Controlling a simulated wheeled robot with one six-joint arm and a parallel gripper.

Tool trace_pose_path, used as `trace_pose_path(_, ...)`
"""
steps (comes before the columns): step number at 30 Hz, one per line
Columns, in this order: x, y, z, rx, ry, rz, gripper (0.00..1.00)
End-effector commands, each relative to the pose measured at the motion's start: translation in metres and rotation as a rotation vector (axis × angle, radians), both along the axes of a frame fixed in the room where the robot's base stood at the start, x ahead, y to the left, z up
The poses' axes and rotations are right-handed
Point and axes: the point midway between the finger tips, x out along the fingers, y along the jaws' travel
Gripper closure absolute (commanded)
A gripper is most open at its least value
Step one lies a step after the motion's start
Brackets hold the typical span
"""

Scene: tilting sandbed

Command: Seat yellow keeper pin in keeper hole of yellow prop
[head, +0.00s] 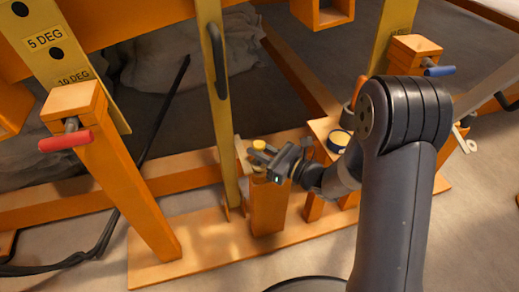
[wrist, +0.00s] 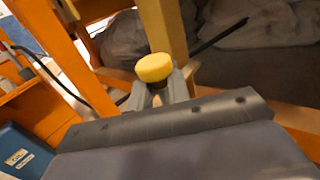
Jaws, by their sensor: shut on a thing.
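The yellow keeper pin shows as a round yellow head (head: 259,144), also in the wrist view (wrist: 155,67). My gripper (head: 262,158) is shut on the pin just below its head; the two grey fingers show in the wrist view (wrist: 160,92). The yellow prop (head: 233,150) is a tall flat bar with a black handle, just left of my gripper in the head view. The gripper and pin are above a short orange block (head: 268,205) beside the prop. The keeper hole and the pin's lower end are hidden, so I cannot tell whether the pin is in the hole.
An orange post with a red-handled pin (head: 66,141) stands left. One with a blue-handled pin (head: 440,71) stands right. A small orange stand with a round yellow-topped item (head: 339,139) is right of my gripper. A dark cable (head: 150,140) runs at left.

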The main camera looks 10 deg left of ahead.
Motion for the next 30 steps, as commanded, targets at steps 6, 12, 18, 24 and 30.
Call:
trace_pose_path(6, 0.000, 0.000, -0.006, 0.001, 0.000, 0.000, 1.00)
trace_pose_path(12, 0.000, 0.000, -0.011, 0.001, 0.000, 0.000, 1.00)
trace_pose_path(18, 0.000, 0.000, -0.017, 0.001, 0.000, 0.000, 1.00)
trace_pose_path(24, 0.000, 0.000, -0.021, 0.000, 0.001, 0.000, 1.00)
trace_pose_path(30, 0.000, 0.000, -0.026, 0.000, 0.001, 0.000, 1.00)
